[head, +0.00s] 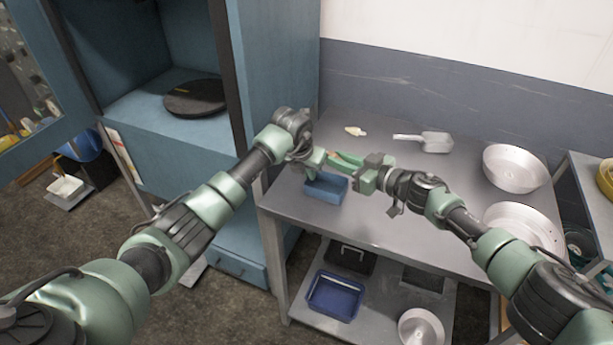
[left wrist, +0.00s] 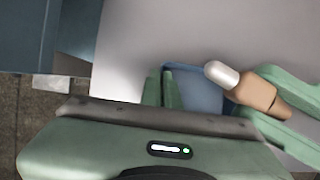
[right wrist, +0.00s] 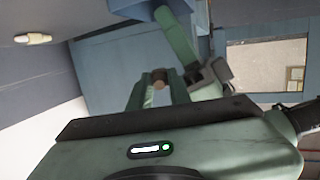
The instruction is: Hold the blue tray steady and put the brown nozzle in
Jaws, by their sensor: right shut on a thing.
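The blue tray (head: 325,190) sits on the grey table near its left front edge. My left gripper (head: 315,168) is at the tray's left side. In the left wrist view its fingers (left wrist: 163,90) are close together at the tray's edge (left wrist: 195,88); I cannot tell if they pinch the wall. My right gripper (head: 368,172) is shut on the brown nozzle (left wrist: 258,94), beside and above the tray. The nozzle lies tilted, its pale tip (left wrist: 222,74) pointing over the tray. In the right wrist view the nozzle (right wrist: 159,78) shows end-on between the fingers.
A small cream-coloured piece (head: 355,131) and a metal scoop (head: 432,141) lie at the back of the table. Round metal pans (head: 516,166) stand on the right. A blue cabinet (head: 275,75) rises on the left. The table's middle is clear.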

